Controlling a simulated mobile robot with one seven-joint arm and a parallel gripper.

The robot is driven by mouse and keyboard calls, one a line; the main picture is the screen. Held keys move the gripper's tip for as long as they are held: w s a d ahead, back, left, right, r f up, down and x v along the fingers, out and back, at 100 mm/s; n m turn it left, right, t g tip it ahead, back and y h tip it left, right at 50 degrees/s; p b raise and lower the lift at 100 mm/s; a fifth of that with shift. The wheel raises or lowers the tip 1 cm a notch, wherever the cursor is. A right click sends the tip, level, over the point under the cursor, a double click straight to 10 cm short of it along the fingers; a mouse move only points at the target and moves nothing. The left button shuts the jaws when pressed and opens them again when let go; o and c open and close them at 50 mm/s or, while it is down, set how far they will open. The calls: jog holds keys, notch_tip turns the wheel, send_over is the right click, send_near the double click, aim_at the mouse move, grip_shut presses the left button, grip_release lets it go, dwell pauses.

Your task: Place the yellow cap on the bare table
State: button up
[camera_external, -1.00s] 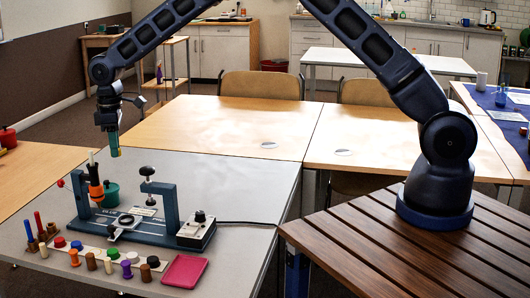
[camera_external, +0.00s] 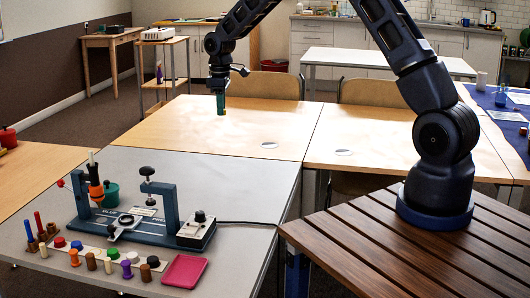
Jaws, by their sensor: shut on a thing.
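My gripper (camera_external: 221,105), with teal fingers, points down above the left part of the light wooden table (camera_external: 180,121). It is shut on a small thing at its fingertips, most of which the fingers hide. A small yellowish spot there fits the yellow cap. I see no other yellow cap clearly among the small pieces on the grey table. The fingertips look a little above the wood, but the exact gap cannot be told.
The grey table (camera_external: 245,180) in front carries a blue clamp device (camera_external: 145,228), a row of coloured pegs and caps, and a pink tray (camera_external: 185,270). White discs (camera_external: 268,145) lie on the wooden tables. The wood around my gripper is otherwise clear.

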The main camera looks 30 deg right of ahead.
jog(key=s+d+m, duration=0.2)
jog(key=d, duration=1.9)
jog(key=m, duration=0.1)
send_over(326, 157)
jog(key=f, duration=2)
jog(key=shift+s+a+f, duration=0.1)
jog(key=shift+a+f, duration=0.05)
jog(key=shift+a, duration=0.05)
jog(key=shift+f, duration=0.15)
jog(key=o, duration=1)
jog(key=shift+c, duration=0.2)
